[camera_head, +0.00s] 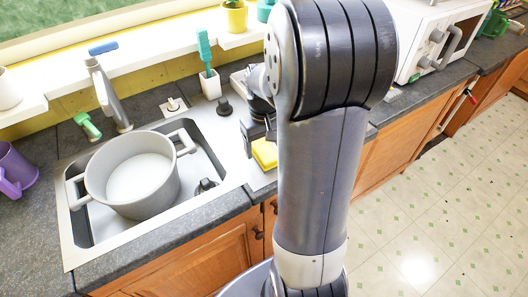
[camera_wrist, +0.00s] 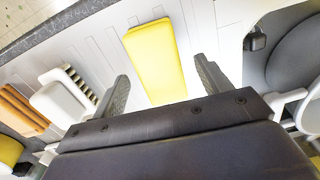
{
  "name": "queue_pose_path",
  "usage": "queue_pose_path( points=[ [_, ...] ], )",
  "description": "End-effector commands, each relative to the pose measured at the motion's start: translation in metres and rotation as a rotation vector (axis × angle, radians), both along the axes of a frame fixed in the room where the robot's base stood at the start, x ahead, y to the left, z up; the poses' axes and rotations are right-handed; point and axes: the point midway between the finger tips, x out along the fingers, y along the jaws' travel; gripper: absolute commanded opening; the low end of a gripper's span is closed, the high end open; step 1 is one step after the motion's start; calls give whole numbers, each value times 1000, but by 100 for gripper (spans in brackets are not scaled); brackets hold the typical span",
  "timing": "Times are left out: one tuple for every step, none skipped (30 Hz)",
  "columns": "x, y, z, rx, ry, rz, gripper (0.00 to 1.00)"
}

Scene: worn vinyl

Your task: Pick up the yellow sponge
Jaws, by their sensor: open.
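The yellow sponge (camera_wrist: 157,62) lies flat on the white ribbed draining surface. In the wrist view it sits between and just beyond the two fingertips of my gripper (camera_wrist: 162,80), and the fingers do not touch it. My gripper is open and empty. In the head view the sponge (camera_head: 264,153) shows at the right of the sink, partly hidden behind my arm. The gripper in that view (camera_head: 257,132) is mostly hidden by my arm, close above the sponge.
A large grey pot (camera_head: 132,175) stands in the sink at the left. A teal brush stands in a white cup (camera_head: 211,84) behind. A microwave (camera_head: 432,40) stands at the right.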

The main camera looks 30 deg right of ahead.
Motion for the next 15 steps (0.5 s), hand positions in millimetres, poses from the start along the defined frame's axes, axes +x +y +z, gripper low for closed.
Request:
queue_pose_path(
  points=[
    [-1, 0, -8, 2, 6, 0, 73],
    [-1, 0, -12, 1, 5, 0, 73],
    [-1, 0, -18, 1, 4, 0, 73],
    [-1, 0, -22, 1, 4, 0, 73],
    [-1, 0, -24, 1, 4, 0, 73],
    [-1, 0, -27, 1, 3, 0, 73],
    [-1, 0, -29, 0, 1, 0, 73],
    [-1, 0, -30, 0, 1, 0, 73],
    [-1, 0, -30, 0, 0, 0, 73],
    [-1, 0, -31, 0, 0, 0, 73],
    [0, 0, -30, 0, 0, 0, 73],
    [0, 0, -30, 0, 0, 0, 73],
    [0, 0, -30, 0, 0, 0, 73],
    [0, 0, -30, 0, 0, 0, 73],
    [0, 0, -30, 0, 0, 0, 71]
  ],
)
